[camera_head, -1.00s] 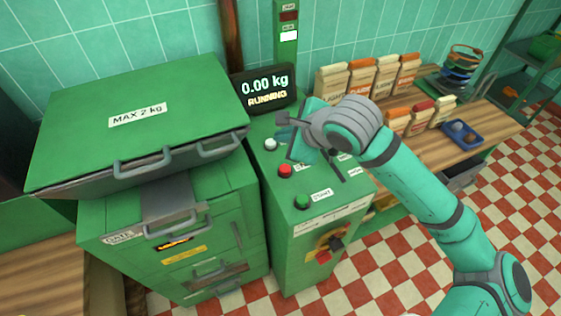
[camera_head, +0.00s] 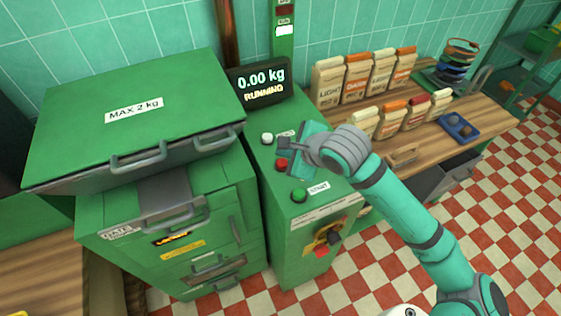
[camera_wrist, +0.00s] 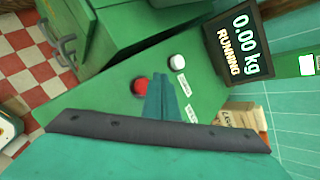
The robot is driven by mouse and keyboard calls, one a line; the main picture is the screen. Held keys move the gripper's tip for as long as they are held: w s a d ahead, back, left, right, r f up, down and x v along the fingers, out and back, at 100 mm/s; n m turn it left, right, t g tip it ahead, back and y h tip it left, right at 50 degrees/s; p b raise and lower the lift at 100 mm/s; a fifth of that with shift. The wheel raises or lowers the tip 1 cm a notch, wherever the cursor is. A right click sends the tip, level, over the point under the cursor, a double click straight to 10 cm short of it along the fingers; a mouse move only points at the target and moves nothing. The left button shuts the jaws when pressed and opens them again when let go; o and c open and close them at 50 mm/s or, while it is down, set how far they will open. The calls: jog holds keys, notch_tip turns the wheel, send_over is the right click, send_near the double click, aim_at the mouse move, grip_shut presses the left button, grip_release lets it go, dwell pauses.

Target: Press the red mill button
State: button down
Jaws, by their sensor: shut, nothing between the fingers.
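The red button (camera_head: 281,165) is on the sloped top of the green control cabinet, between a white button (camera_head: 267,138) and a green START button (camera_head: 299,195). My gripper (camera_head: 284,149) is shut and empty, just above the panel beside the red button. In the wrist view the fingertips (camera_wrist: 161,80) are beside the red button; I cannot tell whether they touch it. The display (camera_head: 262,85) reads 0.00 kg and RUNNING.
A green machine with a lid marked MAX 2 kg (camera_head: 135,108) stands close on the left. Several paper bags (camera_head: 358,78) and a blue tray (camera_head: 459,127) sit on the wooden counter at right.

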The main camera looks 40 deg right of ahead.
jog(key=shift+f, duration=0.65)
jog(key=shift+s+d, duration=0.2)
jog(key=shift+d, duration=0.05)
jog(key=shift+w+a, duration=0.1)
jog(key=shift+a, duration=0.05)
jog(key=shift+w, duration=0.25)
jog(key=shift+a, duration=0.2)
jog(key=shift+s+d, duration=0.4)
jog(key=shift+w+a, duration=0.15)
jog(key=shift+a, duration=0.05)
